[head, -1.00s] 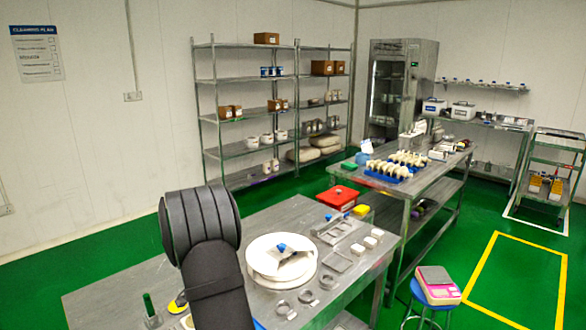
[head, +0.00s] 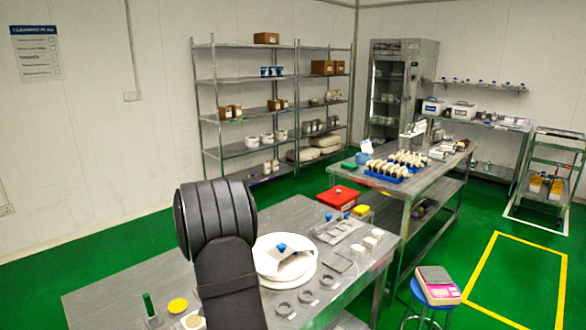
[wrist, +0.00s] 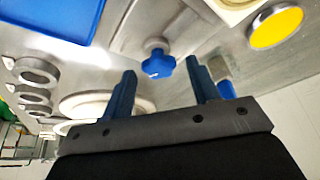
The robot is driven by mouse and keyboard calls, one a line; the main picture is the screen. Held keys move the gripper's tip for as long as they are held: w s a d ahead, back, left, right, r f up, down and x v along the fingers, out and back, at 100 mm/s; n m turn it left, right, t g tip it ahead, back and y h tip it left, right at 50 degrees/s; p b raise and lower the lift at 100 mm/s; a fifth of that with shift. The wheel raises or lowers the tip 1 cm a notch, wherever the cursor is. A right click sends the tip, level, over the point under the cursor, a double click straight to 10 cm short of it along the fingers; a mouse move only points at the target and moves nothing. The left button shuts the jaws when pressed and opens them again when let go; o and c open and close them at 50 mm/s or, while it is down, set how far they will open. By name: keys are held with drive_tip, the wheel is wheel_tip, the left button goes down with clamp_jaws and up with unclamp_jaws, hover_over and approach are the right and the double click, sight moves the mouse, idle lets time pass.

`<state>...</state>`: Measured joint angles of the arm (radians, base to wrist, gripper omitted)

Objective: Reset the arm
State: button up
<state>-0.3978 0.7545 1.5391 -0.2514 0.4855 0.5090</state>
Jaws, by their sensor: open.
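My gripper (wrist: 161,92) shows in the wrist view with its two blue fingers spread apart and nothing between them. Beyond the fingertips is a blue star-shaped knob (wrist: 158,64) on a metal part; I cannot tell the gap between it and the fingers. In the head view my dark arm stands over the front bench (head: 120,290), and my gripper is hidden there. A white round plate (head: 270,268) with a blue knob (head: 282,247) on a metal piece lies to the right of my arm.
Grey rings (head: 284,309) and small white blocks (head: 370,243) lie on the bench's right part. A red box (head: 340,197) stands at its far end. A yellow disc (head: 178,306) and green-handled tool (head: 148,305) are at left.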

drive_tip(key=shift+d+n+y, duration=0.1)
drive_tip(key=shift+n+y, duration=0.6)
drive_tip(key=shift+n, duration=0.9)
drive_tip(key=shift+n+g, duration=0.3)
drive_tip(key=shift+n, duration=0.3)
